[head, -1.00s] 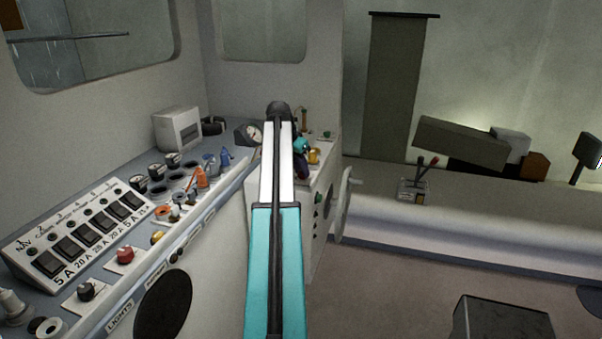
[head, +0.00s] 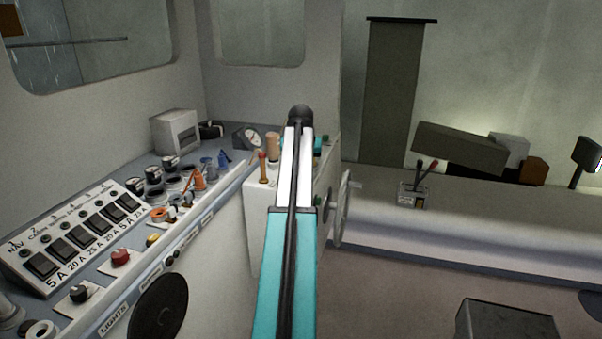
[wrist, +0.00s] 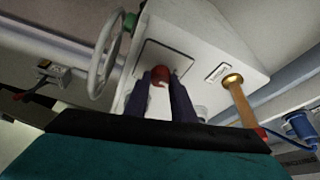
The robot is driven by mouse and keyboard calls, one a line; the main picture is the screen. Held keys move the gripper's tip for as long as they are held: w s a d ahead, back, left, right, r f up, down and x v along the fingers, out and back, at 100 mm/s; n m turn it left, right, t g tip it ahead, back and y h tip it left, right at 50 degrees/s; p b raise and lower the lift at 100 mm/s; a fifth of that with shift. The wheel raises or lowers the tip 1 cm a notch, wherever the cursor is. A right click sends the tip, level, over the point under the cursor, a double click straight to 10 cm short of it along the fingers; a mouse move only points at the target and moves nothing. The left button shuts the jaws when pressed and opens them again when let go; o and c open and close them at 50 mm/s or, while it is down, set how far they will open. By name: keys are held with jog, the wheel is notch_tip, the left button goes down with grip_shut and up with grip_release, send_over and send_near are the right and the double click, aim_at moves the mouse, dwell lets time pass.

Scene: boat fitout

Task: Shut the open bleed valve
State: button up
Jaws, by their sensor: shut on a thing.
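A white box-shaped valve unit (head: 262,213) stands at the end of the console, partly hidden by my arm. In the wrist view, my gripper's dark fingers (wrist: 160,84) are shut on a red knob (wrist: 160,71) in front of a framed square plate on this unit. The fingers cover much of the knob, so its exact angle is unclear. Beside it, a tan stick-like handle (wrist: 243,105) with a brass base and red end stands out from the same face. It also shows upright in the head view (head: 263,169). My fingertips are hidden behind my arm in the head view.
A grey handwheel (head: 342,208) sits on the unit's right side, close to my arm, and shows left of my fingers in the wrist view (wrist: 112,50). The console with switches (head: 85,240) and a round gauge (head: 253,138) lies left.

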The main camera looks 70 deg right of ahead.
jog(key=shift+n, duration=0.6)
jog(key=o, duration=1.1)
jog(key=shift+c, duration=0.2)
jog(key=b+v, duration=0.4)
jog(key=v, duration=0.9)
jog(key=shift+s+r, duration=0.3)
jog(key=shift+r, duration=0.1)
jog(key=shift+d, duration=0.1)
